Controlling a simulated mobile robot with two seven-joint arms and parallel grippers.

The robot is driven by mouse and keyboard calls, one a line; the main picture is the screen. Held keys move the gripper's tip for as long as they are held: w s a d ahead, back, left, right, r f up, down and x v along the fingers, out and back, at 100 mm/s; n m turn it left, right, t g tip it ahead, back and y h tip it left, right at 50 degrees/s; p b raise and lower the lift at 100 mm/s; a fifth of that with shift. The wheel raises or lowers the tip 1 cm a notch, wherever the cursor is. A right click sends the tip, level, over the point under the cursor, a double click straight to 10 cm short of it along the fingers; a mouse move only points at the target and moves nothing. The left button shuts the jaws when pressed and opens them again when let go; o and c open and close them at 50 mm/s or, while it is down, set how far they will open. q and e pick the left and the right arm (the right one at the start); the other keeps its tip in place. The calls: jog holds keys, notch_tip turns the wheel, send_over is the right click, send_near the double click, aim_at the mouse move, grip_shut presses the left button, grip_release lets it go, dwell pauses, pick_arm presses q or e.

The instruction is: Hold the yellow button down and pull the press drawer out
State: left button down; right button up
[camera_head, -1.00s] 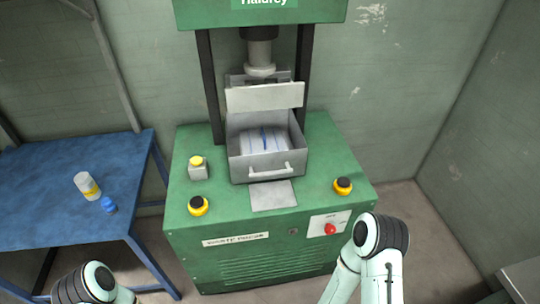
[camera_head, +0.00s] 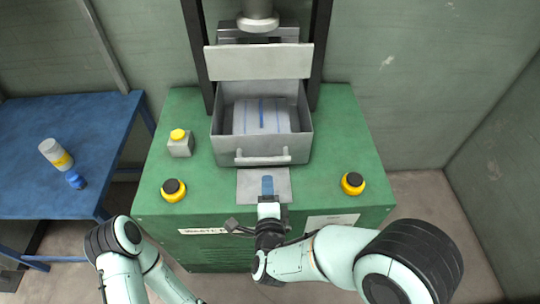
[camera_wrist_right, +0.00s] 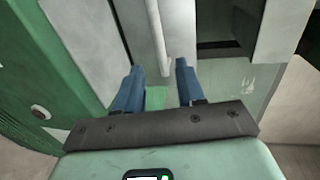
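The yellow button (camera_head: 178,134) tops a small grey box at the left of the green press top. The press drawer (camera_head: 223,148) is a grey metal box with a bar handle (camera_head: 262,160) on its front. It holds a pale bundle with a blue strap. My right gripper (camera_head: 267,183) is in front of the drawer, over a grey plate. In the right wrist view its blue fingers (camera_wrist_right: 158,84) are apart and empty, with the handle (camera_wrist_right: 157,38) ahead, lined up between them. They do not appear to touch it. My left gripper is out of view; only its arm shows at lower left.
Two black buttons in yellow housings, left (camera_head: 173,189) and right (camera_head: 352,183), sit near the press's front corners. A pale flap (camera_head: 258,62) stands behind the drawer, under the ram (camera_head: 257,18). A blue table (camera_head: 40,190) at left holds a bottle (camera_head: 56,154) and blue cap (camera_head: 75,180).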

aim_at(266, 161)
jog(key=p+x, duration=0.1)
jog(key=x, duration=1.1)
jog(key=shift+w+f+p, duration=0.1)
jog(key=shift+w+p, duration=0.25)
jog(key=shift+c, duration=0.4)
grip_shut()
